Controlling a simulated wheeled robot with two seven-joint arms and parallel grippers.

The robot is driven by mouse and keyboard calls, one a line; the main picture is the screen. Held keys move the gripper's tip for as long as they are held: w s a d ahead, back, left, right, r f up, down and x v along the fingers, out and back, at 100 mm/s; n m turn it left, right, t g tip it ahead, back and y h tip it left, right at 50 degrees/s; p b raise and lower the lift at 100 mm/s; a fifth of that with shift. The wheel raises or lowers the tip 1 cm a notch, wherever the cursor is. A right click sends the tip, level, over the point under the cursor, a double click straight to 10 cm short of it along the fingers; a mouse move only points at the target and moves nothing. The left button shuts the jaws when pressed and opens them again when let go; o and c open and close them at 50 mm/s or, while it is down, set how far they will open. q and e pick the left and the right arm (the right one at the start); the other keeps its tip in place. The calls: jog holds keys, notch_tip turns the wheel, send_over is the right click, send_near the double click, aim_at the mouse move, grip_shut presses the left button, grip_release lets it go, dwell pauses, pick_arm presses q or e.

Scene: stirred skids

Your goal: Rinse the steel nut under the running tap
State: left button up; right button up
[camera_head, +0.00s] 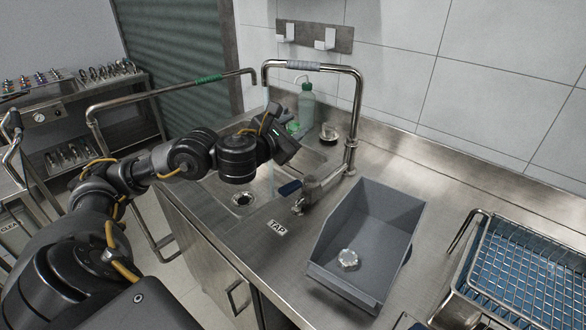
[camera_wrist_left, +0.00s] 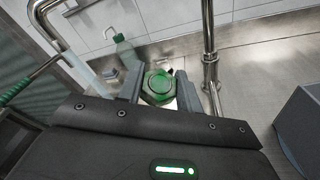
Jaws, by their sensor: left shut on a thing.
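My left gripper (camera_head: 290,137) is over the sink. In the left wrist view its two fingers are shut on a hexagonal nut (camera_wrist_left: 160,86), the steel nut, which looks covered in green. My right gripper is not in view.
A grey bin (camera_head: 392,210) with a clean silver nut (camera_head: 348,259) stands right of the sink (camera_head: 215,190). A wire basket with blue lining (camera_head: 520,270) is farther right. A green bottle (camera_head: 306,105) stands behind the sink. A rail (camera_head: 170,88) runs along the left.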

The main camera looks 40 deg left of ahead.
pick_arm(q)
notch_tip(320, 180, down, 5)
jog(key=b, duration=0.3)
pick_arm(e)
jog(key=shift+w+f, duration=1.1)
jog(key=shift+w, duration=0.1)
pick_arm(q)
jog(key=shift+a, duration=0.1)
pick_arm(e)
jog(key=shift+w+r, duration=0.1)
pick_arm(q)
jog(key=w+a+f+b, duration=0.2)
jog(key=w+a+b, duration=0.1)
jog(key=a, duration=0.4)
jog(key=w+a+f+b, duration=0.2)
jog(key=w+a+b, duration=0.2)
jog(key=a, duration=0.3)
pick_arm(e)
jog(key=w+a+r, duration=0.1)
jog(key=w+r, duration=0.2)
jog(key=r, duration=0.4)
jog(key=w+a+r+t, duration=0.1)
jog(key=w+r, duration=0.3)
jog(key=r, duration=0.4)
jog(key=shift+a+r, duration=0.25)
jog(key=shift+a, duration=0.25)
pick_arm(q)
jog(key=shift+a+r, duration=0.1)
